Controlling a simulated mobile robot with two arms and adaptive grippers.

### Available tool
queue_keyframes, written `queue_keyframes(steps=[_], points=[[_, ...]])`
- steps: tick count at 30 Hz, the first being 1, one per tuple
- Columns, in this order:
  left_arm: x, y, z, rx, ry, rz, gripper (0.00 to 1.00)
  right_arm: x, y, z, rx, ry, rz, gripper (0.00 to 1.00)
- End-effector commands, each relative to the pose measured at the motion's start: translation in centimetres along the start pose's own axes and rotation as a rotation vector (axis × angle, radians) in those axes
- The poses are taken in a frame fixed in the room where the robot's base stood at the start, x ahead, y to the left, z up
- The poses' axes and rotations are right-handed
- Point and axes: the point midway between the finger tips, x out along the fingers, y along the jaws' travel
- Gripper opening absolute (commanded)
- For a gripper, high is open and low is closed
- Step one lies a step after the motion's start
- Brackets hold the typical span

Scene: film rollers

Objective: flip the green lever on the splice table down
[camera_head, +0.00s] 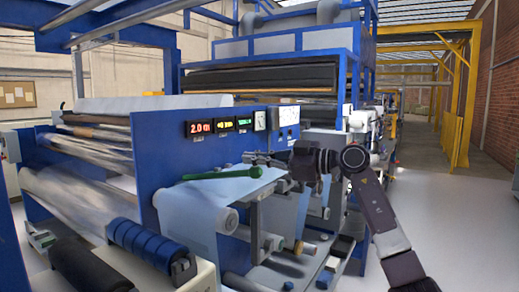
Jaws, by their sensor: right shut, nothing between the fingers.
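The green lever (222,174) is a rod with a knob at its right end (256,171). It lies almost level, running left to right over the pale splice table (200,205) on the blue machine frame. My right gripper (254,158) is just above and beside the knob end, with its fingers pointing left. Its fingers are shut and hold nothing. I cannot tell whether it touches the lever. My left gripper is not in view.
A blue panel with lit displays (222,125) and a gauge stands behind the lever. Rollers (140,240) and film fill the lower left. Metal brackets and small rollers (270,240) sit below my gripper. Open floor (440,220) lies to the right.

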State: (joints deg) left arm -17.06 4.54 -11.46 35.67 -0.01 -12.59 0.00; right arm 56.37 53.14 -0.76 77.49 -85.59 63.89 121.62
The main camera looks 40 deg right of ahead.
Motion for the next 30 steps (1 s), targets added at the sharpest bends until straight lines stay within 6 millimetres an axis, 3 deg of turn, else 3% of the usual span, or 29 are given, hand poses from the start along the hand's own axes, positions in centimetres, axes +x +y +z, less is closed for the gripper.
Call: queue_keyframes(steps=[6, 19, 30], points=[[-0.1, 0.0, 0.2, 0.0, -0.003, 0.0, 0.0, -0.6, 0.0, 1.7, 0.001, 0.001, 0.0, 0.0], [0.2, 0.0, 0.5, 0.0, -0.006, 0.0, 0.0, -0.7, -0.2, 2.1, -0.001, 0.005, 0.001, 0.0], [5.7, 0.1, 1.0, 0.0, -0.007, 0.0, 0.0, -1.3, -2.2, 6.0, -0.016, 0.096, 0.045, 0.0]])
